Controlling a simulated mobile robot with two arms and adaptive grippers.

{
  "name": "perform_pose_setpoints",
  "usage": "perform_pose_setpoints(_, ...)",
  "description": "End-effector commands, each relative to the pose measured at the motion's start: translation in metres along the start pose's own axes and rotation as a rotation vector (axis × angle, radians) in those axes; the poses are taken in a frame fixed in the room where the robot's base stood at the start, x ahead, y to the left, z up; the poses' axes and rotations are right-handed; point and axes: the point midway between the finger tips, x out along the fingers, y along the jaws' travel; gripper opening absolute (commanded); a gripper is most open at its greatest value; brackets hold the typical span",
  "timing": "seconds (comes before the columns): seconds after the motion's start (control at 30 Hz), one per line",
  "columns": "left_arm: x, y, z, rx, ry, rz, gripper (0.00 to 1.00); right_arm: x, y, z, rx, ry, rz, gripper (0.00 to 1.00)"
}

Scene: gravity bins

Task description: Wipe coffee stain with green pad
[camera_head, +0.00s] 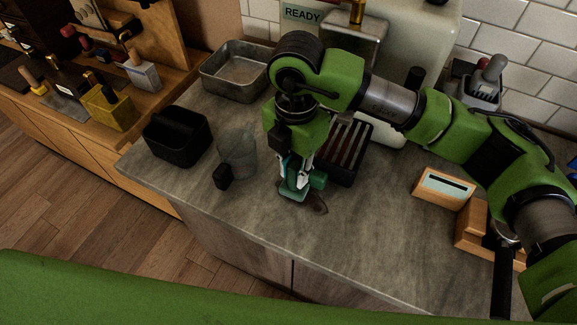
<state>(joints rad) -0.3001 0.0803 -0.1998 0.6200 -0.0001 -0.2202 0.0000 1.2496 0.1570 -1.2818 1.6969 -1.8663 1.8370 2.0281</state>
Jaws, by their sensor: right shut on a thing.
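My right gripper (299,180) reaches down from above to the grey counter (365,235), near its middle. It is shut on the green pad (291,190), a teal-green piece that shows at the fingertips. The pad is low at the counter; I cannot tell whether it touches the surface. The brown coffee stain (319,205) shows on the counter just right of and below the pad. Part of the stain may be hidden by the gripper and pad. My left gripper is not in view.
A clear pitcher (237,150) and a black bin (177,137) stand left of the gripper. A metal pan (236,72) is behind. A slatted drip tray (346,150) sits close to the right. A wooden-framed scale (444,187) stands farther right. The front counter is clear.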

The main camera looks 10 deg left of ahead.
Motion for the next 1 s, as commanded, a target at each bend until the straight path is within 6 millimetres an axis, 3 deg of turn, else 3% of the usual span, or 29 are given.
perform_pose_setpoints(0.4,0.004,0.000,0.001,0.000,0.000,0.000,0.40,-0.001,-0.026,0.007,0.001,0.000,0.001,0.00)
perform_pose_setpoints(0.8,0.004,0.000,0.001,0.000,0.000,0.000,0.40,-0.002,-0.029,0.008,0.001,0.000,0.001,0.00)
perform_pose_setpoints(1.0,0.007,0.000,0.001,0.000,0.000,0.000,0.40,0.000,-0.040,0.011,0.002,-0.001,0.001,0.00)
